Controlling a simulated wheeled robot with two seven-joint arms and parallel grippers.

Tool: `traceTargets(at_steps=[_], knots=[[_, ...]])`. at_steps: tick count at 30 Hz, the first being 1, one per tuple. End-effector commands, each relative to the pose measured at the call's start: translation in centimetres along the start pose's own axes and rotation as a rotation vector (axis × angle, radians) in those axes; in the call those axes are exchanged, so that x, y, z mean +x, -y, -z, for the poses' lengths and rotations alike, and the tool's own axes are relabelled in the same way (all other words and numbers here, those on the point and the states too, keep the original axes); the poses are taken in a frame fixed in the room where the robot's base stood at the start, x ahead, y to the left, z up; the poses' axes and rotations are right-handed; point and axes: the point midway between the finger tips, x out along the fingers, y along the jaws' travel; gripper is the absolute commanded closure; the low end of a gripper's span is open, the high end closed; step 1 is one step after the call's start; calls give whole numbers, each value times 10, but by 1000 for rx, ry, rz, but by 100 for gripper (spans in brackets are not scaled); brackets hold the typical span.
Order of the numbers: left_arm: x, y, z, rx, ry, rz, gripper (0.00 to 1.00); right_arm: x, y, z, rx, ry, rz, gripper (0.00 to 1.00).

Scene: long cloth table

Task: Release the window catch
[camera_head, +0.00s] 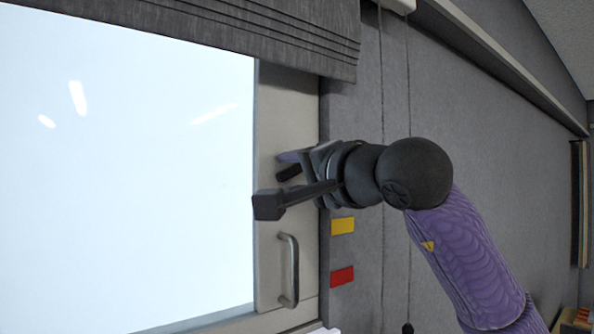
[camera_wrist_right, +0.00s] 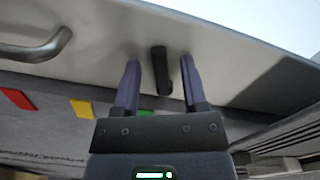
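The window catch is a small black lever (camera_head: 289,173) on the pale window frame (camera_head: 286,105). It also shows in the right wrist view (camera_wrist_right: 161,72), upright in the picture. My right gripper (camera_head: 284,164) is at the frame, partly hiding the catch in the head view. In the right wrist view its two purple fingers (camera_wrist_right: 159,64) stand one on each side of the catch. A gap shows between the catch and each finger, so the gripper is open around it. My left gripper is in neither view.
A grey bar handle (camera_head: 294,270) is fixed on the same frame, beside the catch. A grey blind (camera_head: 260,35) hangs over part of the bright glass (camera_head: 120,170). Yellow (camera_head: 342,226) and red (camera_head: 342,276) tags are on the grey wall by the frame.

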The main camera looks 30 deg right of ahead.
Motion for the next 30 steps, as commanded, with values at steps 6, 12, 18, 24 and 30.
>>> traceTargets(at_steps=[6, 12, 18, 24, 30], knots=[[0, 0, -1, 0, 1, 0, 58, 0, 0, 0, 0, 0, 1, 93], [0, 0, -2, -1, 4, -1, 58, 0, 0, 0, 0, 0, 0, 100], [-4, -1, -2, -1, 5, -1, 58, 0, 8, 0, 150, 2, 2, 100], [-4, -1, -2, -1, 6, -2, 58, 0, 10, 1, 251, 1, 0, 100], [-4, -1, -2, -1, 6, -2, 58, 0, 10, 1, 249, 1, 0, 71]])
